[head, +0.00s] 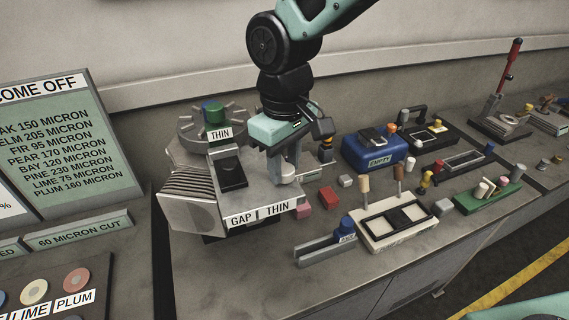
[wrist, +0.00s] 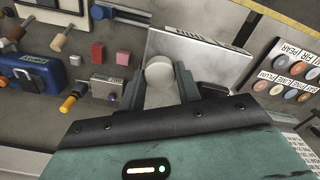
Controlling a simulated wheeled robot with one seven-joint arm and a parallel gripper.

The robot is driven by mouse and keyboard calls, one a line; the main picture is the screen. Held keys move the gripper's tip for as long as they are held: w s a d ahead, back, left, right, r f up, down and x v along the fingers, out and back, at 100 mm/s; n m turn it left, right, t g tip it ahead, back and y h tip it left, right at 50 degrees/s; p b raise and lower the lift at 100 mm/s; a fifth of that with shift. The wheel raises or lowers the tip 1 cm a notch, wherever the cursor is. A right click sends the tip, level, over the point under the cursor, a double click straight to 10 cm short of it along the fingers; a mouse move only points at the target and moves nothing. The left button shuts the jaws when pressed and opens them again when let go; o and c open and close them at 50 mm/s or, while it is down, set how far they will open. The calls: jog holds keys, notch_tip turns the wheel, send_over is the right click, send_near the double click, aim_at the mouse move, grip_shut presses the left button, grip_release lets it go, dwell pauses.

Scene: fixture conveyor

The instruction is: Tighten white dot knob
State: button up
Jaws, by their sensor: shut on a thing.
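A pale round knob (wrist: 160,72) sits between my fingertips in the wrist view, at the edge of the grey fixture. My gripper (head: 283,174) points down at the fixture's right side in the head view and is shut on this knob, with a finger on each side (wrist: 159,85). In the head view the fingers hide much of the knob. I cannot make out a white dot on it.
Right of the fixture are a red block (head: 303,209), a pink block (head: 328,197), a blue "EMPTY" box (head: 374,153) and a cream tray (head: 398,232) with upright pegs. A green board (head: 50,150) lists micron values at left. Bare bench shows in front of the fixture.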

aim_at(285, 168)
jog(key=shift+m, duration=1.1)
jog(key=o, duration=1)
jog(key=shift+c, duration=0.2)
jog(key=shift+r, duration=0.15)
notch_tip(285, 168, up, 17)
jog(key=b, duration=0.3)
jog(key=shift+r, duration=0.1)
